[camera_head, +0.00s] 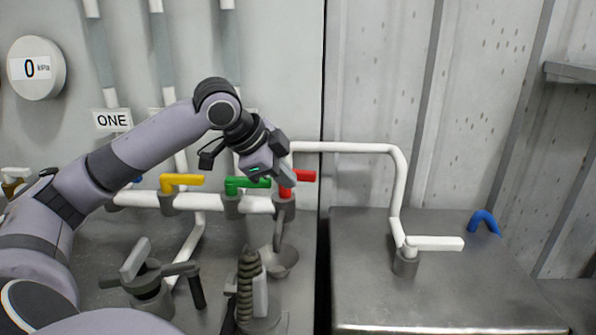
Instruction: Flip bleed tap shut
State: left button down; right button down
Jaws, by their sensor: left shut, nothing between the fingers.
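A white pipe carries taps with yellow (181,181), green (246,184) and red (304,175) lever handles. The red handle points right, roughly in line with the pipe. No label marks which is the bleed tap; below the red tap a spout hangs over a grey cup (281,262). My left gripper (288,177) reaches in from the left, shut and empty, in front of the red tap and covering part of it. I cannot tell whether it touches the handle. My right gripper is not in view.
Grey fittings (150,280) and a coiled part (250,285) stand on the near bench. A right-hand bench (440,290) holds a white lever (435,243) and a blue hook-shaped piece (486,221); its front is clear.

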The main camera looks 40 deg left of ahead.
aim_at(306, 177)
pick_arm(q)
jog(key=w+a+f+p, duration=0.1)
jog(key=w+a+f, duration=0.1)
jog(key=w, duration=0.3)
jog(key=shift+w+f+p, duration=0.25)
jog(key=shift+f+p, duration=0.15)
jog(key=shift+w+a+r+n+y, duration=0.1)
jog(key=shift+w+n+y, duration=0.3)
jog(key=shift+w+n, duration=0.15)
jog(key=shift+r, duration=0.1)
